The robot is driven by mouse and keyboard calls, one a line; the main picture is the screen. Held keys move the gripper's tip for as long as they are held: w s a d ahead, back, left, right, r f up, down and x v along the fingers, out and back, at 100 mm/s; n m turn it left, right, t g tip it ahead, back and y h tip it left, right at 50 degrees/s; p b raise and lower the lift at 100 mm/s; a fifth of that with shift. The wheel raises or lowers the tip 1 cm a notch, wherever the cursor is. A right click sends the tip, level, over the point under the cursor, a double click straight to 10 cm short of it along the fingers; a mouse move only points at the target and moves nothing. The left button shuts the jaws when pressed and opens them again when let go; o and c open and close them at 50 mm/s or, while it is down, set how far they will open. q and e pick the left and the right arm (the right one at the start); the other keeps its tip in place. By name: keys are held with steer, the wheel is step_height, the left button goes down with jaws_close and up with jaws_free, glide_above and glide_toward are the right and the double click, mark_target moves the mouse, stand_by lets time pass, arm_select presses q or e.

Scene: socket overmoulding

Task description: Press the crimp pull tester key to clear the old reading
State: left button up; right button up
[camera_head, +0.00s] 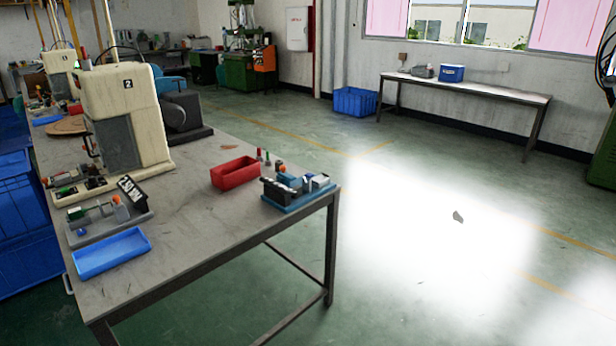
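A small bench device that looks like the crimp pull tester (112,232) sits on the near left part of the worktable (205,240). It has a grey base, a green part, an orange-tipped post and a small blue part at its front left. A tilted black display (132,190) with white characters stands at its back right. The characters are too small to read surely. I cannot tell which part is its key. Neither of my grippers is in view.
A blue tray (111,252) lies right in front of the device. A cream machine (128,115) stands behind it. A red bin (235,172) and a blue-based fixture (298,188) sit toward the table's right corner. Blue crates (20,235) stand left. The floor to the right is open.

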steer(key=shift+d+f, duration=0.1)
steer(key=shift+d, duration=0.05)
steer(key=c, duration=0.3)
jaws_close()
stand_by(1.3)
